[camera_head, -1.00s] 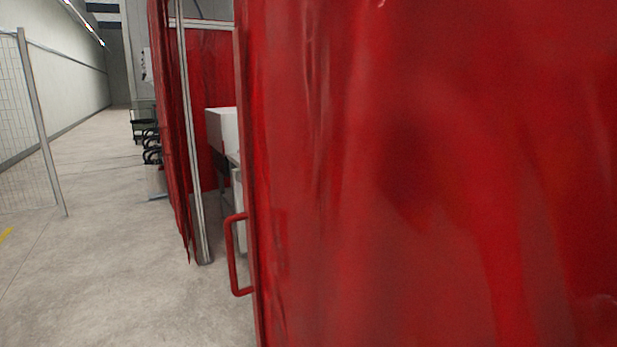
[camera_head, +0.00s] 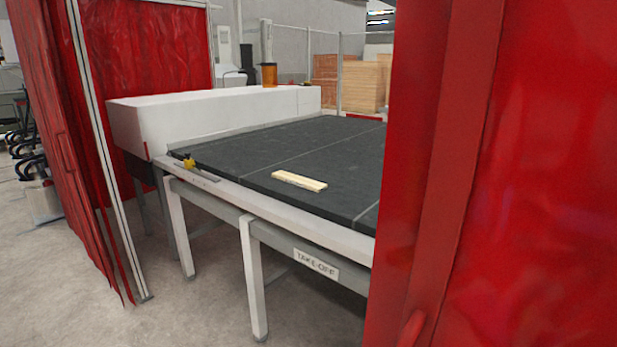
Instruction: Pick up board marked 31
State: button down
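A small pale wooden board (camera_head: 299,181) lies flat on the dark top of the take-off table (camera_head: 330,150), near its front edge. No number on it can be read from here, so I cannot tell if it is the one marked 31. My gripper is not in view.
A red curtain panel (camera_head: 540,180) fills the right side close by and hides the table's right part. Another red curtain (camera_head: 60,150) hangs on the left by a metal post (camera_head: 108,160). Between them is a gap with open floor. A white machine housing (camera_head: 220,112) stands behind the table.

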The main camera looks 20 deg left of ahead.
aim_at(307, 183)
jog(key=u, duration=0.75)
jog(key=i+j, duration=0.15)
jog(key=i, duration=0.05)
